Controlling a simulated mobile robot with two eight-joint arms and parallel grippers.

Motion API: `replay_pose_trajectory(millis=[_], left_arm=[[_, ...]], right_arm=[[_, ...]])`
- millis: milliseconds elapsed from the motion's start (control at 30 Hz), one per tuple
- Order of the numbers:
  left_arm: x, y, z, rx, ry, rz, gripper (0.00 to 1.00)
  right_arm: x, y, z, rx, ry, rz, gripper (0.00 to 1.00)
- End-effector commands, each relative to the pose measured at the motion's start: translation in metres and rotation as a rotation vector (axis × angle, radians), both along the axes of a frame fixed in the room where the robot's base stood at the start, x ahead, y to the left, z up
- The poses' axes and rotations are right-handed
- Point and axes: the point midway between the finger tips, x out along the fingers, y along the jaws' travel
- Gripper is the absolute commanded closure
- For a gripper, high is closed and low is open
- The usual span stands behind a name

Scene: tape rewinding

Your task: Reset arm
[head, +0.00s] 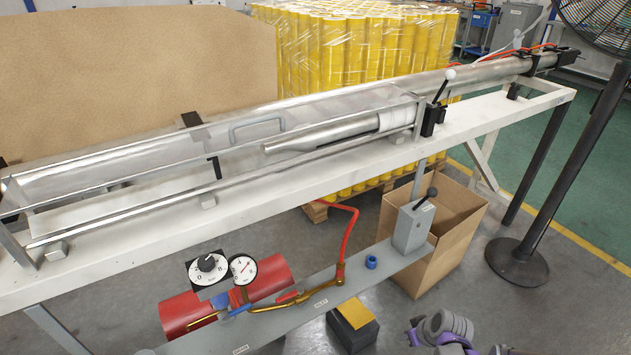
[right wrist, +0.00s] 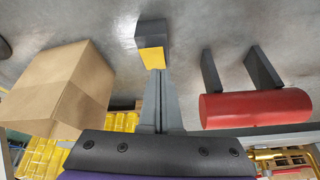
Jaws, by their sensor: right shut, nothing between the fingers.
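My right gripper (right wrist: 161,74) shows in the right wrist view with its two grey fingers together and nothing between them. Its dark palm and purple housing fill the bottom of that view. The fingers point toward the floor near a black pedal box with a yellow top (right wrist: 152,57), which also shows in the head view (head: 354,318). In the head view only grey and purple parts of my right arm show at the bottom edge, right of that box. The fingertips cannot be made out there. My left arm and gripper are not in view.
A white bench (head: 110,263) carries a long metal tube machine with levers. Below it are a red cylinder (head: 186,311), a gauge (head: 243,269) and a grey control plate (head: 318,307). An open cardboard box (head: 458,240) stands to the right, near a black post base (head: 516,262).

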Motion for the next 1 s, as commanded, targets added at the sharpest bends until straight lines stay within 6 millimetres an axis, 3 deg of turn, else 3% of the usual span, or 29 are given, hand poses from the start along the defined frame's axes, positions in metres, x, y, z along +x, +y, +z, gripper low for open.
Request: replay_pose_trajectory(millis=[33, 200, 500, 700, 1000], left_arm=[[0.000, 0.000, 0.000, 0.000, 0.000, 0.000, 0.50], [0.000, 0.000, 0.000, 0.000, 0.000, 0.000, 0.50], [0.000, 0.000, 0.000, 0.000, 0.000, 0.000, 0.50], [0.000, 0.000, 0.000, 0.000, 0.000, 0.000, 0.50], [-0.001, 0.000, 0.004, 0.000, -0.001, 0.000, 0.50]], right_arm=[[-0.011, 0.009, 0.020, -0.003, 0.007, -0.014, 1.00], [-0.048, 0.032, 0.074, -0.013, 0.027, -0.079, 1.00], [-0.136, 0.061, 0.135, -0.032, 0.043, -0.196, 1.00], [-0.187, 0.069, 0.150, -0.040, 0.041, -0.258, 1.00], [-0.239, 0.073, 0.155, -0.047, 0.030, -0.324, 1.00]])
